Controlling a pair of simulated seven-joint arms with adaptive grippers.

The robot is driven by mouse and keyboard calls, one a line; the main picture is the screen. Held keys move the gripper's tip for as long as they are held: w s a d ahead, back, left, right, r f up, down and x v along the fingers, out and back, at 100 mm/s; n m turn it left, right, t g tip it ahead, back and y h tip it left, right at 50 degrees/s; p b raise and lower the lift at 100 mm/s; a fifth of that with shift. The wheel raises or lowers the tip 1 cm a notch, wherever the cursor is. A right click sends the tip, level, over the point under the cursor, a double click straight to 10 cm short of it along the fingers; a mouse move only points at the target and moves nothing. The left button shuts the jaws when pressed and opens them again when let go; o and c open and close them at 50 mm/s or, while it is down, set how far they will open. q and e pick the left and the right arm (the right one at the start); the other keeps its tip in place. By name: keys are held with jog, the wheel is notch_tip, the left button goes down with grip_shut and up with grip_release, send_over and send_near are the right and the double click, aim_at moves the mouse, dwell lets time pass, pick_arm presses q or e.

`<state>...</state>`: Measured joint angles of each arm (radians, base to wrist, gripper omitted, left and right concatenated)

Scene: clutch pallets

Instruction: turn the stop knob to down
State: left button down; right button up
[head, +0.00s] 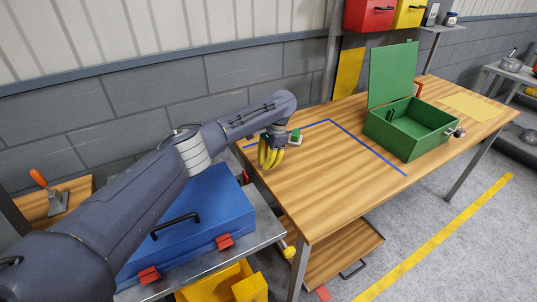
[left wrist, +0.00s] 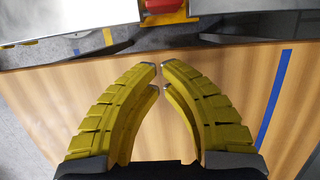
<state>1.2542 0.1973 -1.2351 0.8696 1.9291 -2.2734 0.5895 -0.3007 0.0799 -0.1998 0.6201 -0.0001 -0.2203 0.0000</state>
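My left gripper (head: 271,152) points down over the left end of the wooden table, with nothing between its yellow fingers. In the left wrist view its fingertips (left wrist: 159,64) are a narrow gap apart. A red part on a yellow base (left wrist: 165,8) is cut off at the top of that view, beyond the table edge. A small green-topped piece (head: 296,136) on a pale base stands just right of the gripper in the head view. I cannot tell which of these, if either, is the stop knob, nor its setting. My right gripper is out of view.
A blue case (head: 190,222) with red latches lies on the metal bench left of the table. An open green box (head: 405,143) stands on the table's right part. Blue tape (head: 368,148) marks the tabletop, and the middle is clear. A yellow bin (head: 228,282) sits below.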

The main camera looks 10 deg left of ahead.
aim_at(260, 176)
pick_arm(q)
jog(key=shift+s+a+f, duration=0.3)
jog(key=shift+a+f, duration=0.1)
jog(key=shift+f, duration=0.2)
jog(key=shift+s+a+f, duration=0.3)
jog(key=shift+a+f, duration=0.05)
jog(key=shift+f, duration=0.25)
jog(key=shift+s+a, duration=0.9)
jog(key=shift+a, duration=0.1)
jog(key=shift+d, duration=0.1)
